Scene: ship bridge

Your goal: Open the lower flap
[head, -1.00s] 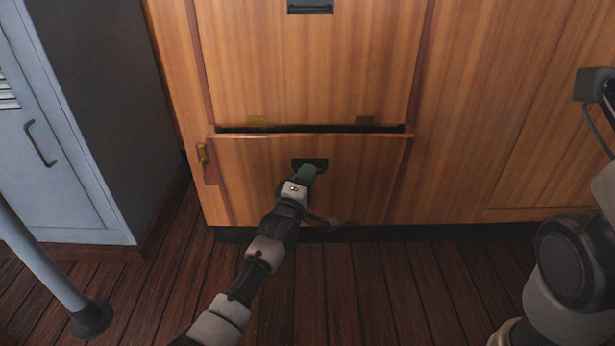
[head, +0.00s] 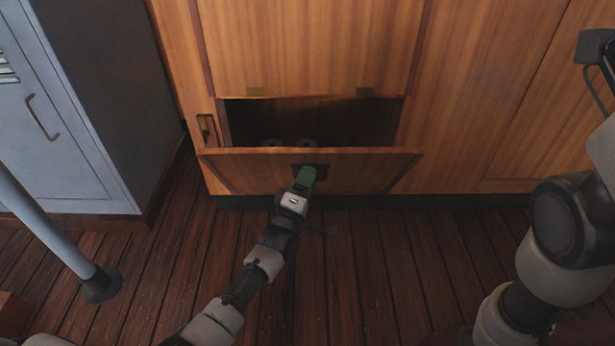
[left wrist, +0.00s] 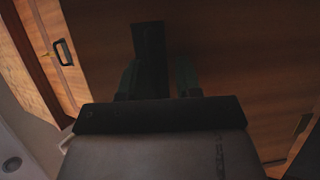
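The lower flap (head: 250,170) is a wooden panel, tilted outward at its top edge, with a dark opening (head: 350,120) behind it. Its black handle (head: 318,168) is near the top middle of the panel and also shows as a dark strip in the left wrist view (left wrist: 149,45). My left gripper (head: 306,178) is at this handle. The exact contact is dark.
A wooden panel (head: 310,45) is above the opening, with a brass latch (head: 205,128) to its lower left. A grey locker (head: 60,130) and a metal post (head: 50,235) stand at the left. The plank floor (head: 370,270) below the flap is clear.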

